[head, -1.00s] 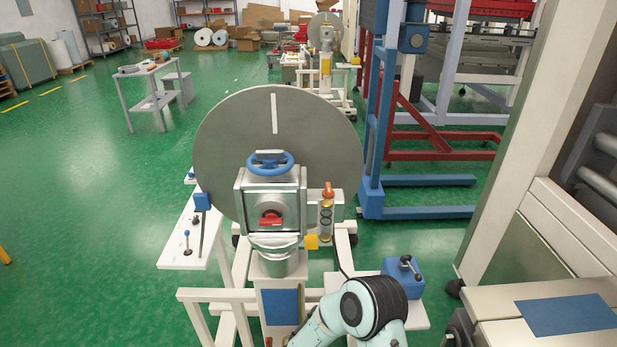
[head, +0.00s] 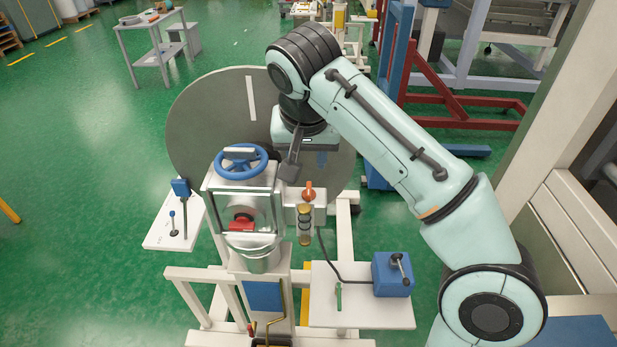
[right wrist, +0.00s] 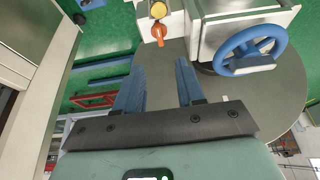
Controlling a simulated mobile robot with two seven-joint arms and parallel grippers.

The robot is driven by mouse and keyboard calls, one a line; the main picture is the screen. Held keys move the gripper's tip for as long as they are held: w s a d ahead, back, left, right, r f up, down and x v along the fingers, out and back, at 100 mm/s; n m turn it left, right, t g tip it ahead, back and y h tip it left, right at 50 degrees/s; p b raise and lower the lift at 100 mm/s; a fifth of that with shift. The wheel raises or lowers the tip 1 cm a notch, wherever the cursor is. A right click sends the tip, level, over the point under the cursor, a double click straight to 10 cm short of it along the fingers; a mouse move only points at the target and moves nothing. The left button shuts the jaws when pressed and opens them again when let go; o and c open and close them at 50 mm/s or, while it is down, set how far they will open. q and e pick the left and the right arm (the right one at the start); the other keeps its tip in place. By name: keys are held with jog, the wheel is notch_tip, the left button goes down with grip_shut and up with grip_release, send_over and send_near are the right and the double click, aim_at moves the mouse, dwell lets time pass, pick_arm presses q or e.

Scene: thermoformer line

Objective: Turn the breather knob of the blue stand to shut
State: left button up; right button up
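The near stand has a blue panel (head: 263,295) on its column. The breather knob (head: 309,190) is orange, on a white block right of the metal housing, above an amber sight glass (head: 304,225). In the head view the knob's handle points upward; it also shows near the top of the right wrist view (right wrist: 170,42). My right gripper (head: 305,166) is over the stand, just beyond and above the knob, in front of the grey disc. In the right wrist view its fingers (right wrist: 160,78) are apart with nothing between them. My left gripper is out of view.
A blue handwheel (head: 241,161) and a red knob (head: 241,222) are close left of the breather knob. A blue lever box (head: 392,275) sits on the white shelf at right. The large grey disc (head: 205,120) stands behind. A similar yellow-panelled stand is farther back.

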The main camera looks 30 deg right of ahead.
aim_at(309, 189)
jog(key=b+x, duration=0.1)
jog(key=x, duration=0.4)
jog(key=b+x, duration=0.1)
jog(key=x, duration=0.5)
jog(key=shift+s+d+f+b, duration=0.1)
jog(key=shift+s+f+b, duration=0.05)
jog(key=shift+f+b, duration=0.2)
jog(key=shift+w+d+f, duration=0.1)
jog(key=shift+w+f, duration=0.25)
jog(key=shift+f, duration=0.15)
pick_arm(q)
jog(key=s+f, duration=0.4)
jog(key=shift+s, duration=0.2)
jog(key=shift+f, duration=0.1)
pick_arm(e)
grip_shut()
